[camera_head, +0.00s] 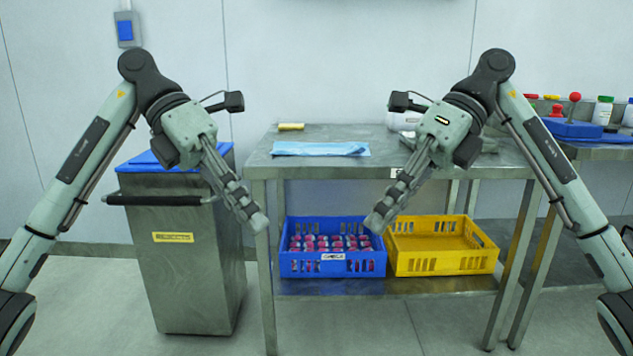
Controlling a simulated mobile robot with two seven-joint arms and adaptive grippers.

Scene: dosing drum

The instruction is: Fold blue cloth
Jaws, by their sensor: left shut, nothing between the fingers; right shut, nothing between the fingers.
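The light blue cloth (320,149) lies flat in a long narrow strip on the left part of the steel table top (370,160). My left gripper (258,222) is shut and empty, in front of the table's left side and lower in the picture than the cloth. My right gripper (374,222) is shut and empty, in front of the table's middle, also lower in the picture than the cloth. Both grippers point down and inward, apart from the cloth.
A yellow roll (291,127) lies behind the cloth. A white container (403,121) stands at the back right. Below are a blue crate (302,268) with several red-capped items and a yellow crate (437,265). A steel bin (190,250) with blue lid stands left.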

